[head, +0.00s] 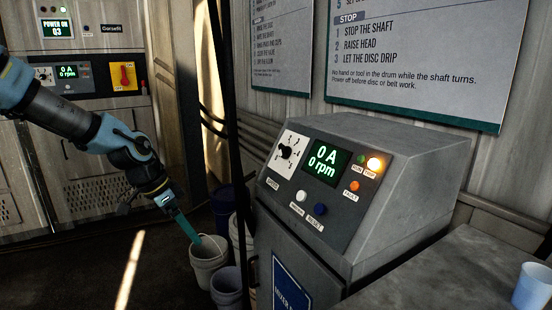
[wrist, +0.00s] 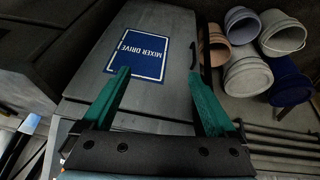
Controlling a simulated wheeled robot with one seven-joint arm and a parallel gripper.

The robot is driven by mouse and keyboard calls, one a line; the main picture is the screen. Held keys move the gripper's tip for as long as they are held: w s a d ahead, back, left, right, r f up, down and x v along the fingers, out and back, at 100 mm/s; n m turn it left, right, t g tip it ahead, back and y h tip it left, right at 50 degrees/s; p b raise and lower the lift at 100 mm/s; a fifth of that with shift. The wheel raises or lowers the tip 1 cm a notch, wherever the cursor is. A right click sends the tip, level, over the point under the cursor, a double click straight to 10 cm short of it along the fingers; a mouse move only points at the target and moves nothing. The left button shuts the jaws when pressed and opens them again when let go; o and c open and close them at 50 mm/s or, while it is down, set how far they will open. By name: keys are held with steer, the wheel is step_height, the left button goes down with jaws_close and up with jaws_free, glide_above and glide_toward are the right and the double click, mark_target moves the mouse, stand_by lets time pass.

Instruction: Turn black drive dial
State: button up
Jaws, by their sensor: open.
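The black drive dial (head: 288,152) sits on a white square plate at the upper left of the sloped console panel in the head view. Its pointer seems to slant, but its exact setting is too small to tell. My gripper (head: 187,225) hangs low to the left of the console, pointing down near the buckets, well apart from the dial. In the wrist view my gripper (wrist: 160,78) shows two teal fingers spread apart with nothing between them. The dial does not show in the wrist view.
The cabinet door's blue MIXER DRIVE label (wrist: 140,53) faces the wrist camera. Several buckets (head: 208,262) stand left of the console. A dark post (head: 234,120) rises between arm and console.

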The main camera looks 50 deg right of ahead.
steer(key=s+d+r+m+g+h+b, duration=0.1)
steer(key=s+d+r+m+g+h, duration=0.2)
steer(key=d, duration=0.8)
steer(key=m+g+h+b, duration=0.2)
steer(key=m+h, duration=0.3)
steer(key=m, duration=0.1)
glide_toward(280, 150)
steer(key=p+x, duration=0.3)
steer(key=x, duration=0.5)
steer(key=shift+s+d+f, duration=0.2)
steer(key=shift+d+f, duration=0.1)
steer(key=shift+d, duration=0.1)
steer(key=c, duration=1.4)
steer(key=shift+o, duration=0.2)
